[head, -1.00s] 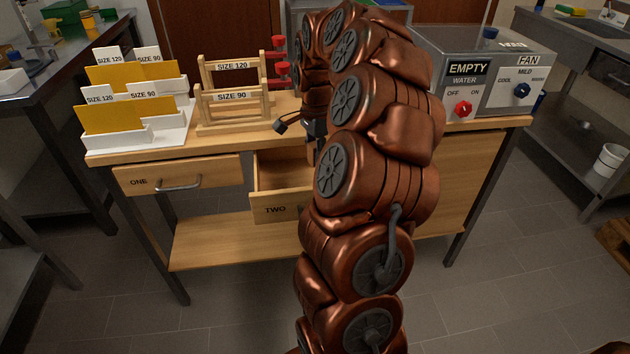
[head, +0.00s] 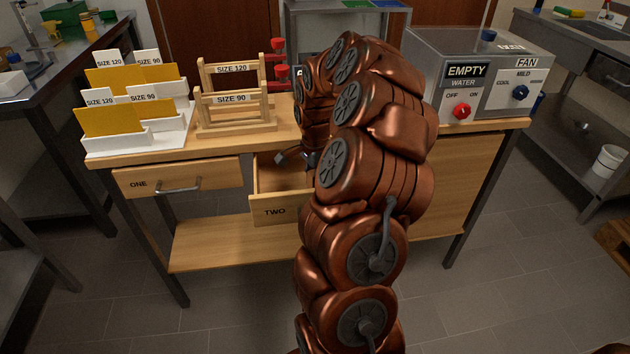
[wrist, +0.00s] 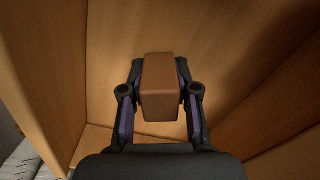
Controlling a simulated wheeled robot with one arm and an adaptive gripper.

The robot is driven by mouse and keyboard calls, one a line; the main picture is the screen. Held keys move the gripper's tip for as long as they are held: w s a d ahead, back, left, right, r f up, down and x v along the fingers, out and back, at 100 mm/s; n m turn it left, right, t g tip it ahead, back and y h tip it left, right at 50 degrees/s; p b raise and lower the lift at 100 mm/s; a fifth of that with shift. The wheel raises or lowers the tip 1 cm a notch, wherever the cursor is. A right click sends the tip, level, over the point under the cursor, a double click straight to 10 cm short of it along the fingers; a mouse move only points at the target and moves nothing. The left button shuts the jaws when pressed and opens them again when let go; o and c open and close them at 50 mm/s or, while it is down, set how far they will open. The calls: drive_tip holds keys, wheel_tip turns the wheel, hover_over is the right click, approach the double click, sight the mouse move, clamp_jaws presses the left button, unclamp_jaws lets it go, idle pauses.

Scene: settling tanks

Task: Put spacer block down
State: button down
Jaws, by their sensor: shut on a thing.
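The spacer block (wrist: 158,88) is a brown rectangular block, seen in the wrist view between the two fingers of my gripper (wrist: 158,75). My gripper is shut on it. Wooden walls and a floor surround the block in the wrist view. In the head view my gripper (head: 305,158) is at the open drawer TWO (head: 265,213), mostly hidden by my arm, and the block is hidden there. Whether the block touches the drawer floor I cannot tell.
Drawer ONE (head: 140,184) is shut, to the left. On the wooden bench (head: 140,156) stand white card holders (head: 120,138), wooden racks (head: 235,125) labelled SIZE 120 and SIZE 90, and a grey control box (head: 500,95) on the right.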

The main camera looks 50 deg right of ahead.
drive_tip(key=c, duration=0.9)
unclamp_jaws()
drive_tip(key=shift+f, duration=0.1)
drive_tip(key=shift+o, duration=0.2)
wheel_tip(320, 180, up, 12)
drive_tip(key=shift+f, duration=0.25)
drive_tip(key=shift+r, duration=0.45)
